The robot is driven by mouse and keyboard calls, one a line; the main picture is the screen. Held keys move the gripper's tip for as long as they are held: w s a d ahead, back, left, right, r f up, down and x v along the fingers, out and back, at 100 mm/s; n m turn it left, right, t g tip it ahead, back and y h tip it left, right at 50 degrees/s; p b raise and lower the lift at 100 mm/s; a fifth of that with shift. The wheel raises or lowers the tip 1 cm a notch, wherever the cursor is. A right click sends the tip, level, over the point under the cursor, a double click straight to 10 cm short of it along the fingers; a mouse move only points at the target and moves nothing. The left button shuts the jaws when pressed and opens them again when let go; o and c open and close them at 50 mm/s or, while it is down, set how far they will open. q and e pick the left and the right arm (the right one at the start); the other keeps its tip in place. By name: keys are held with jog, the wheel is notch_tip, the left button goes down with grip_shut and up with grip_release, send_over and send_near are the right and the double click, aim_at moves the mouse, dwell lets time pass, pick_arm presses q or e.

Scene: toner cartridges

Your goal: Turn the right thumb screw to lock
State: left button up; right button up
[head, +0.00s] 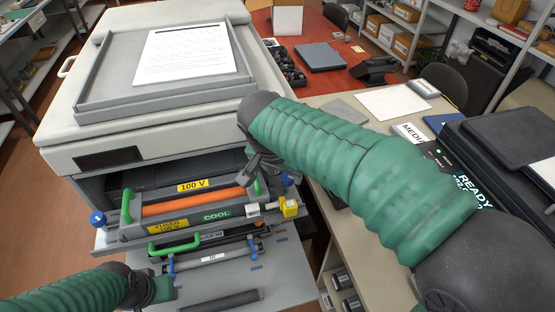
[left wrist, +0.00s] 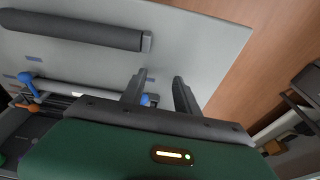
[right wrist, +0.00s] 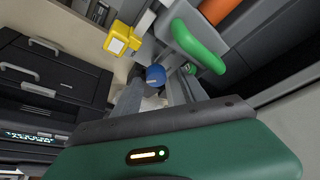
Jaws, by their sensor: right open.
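The right thumb screw (head: 287,180) is a blue knob at the right end of the fuser unit (head: 190,207), which has an orange roller and green handles. My right gripper (head: 266,172) is open just left of that knob in the head view. In the right wrist view the blue knob (right wrist: 155,76) shows near and between the open fingers; I cannot tell whether they touch it. Another blue thumb screw (head: 97,218) is at the unit's left end. My left gripper (head: 168,288) is low at the left; in the left wrist view its fingers (left wrist: 160,83) are apart and empty.
A yellow connector (head: 289,207) sits close below the right knob. The printer body (head: 150,120) rises above the opening. A pulled-out grey tray (head: 280,275) with a dark roller (head: 220,301) lies below. A side table (head: 390,125) stands to the right.

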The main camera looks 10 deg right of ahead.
pick_arm(q)
jog(key=shift+r+p, duration=0.7)
jog(key=shift+r, duration=0.05)
pick_arm(e)
jog(key=v, duration=1.5)
jog(key=shift+a+r, duration=0.25)
jog(key=shift+a, duration=0.1)
pick_arm(q)
jog(key=shift+d, duration=0.1)
pick_arm(e)
jog(key=shift+s+d, duration=0.1)
jog(key=shift+s, duration=0.05)
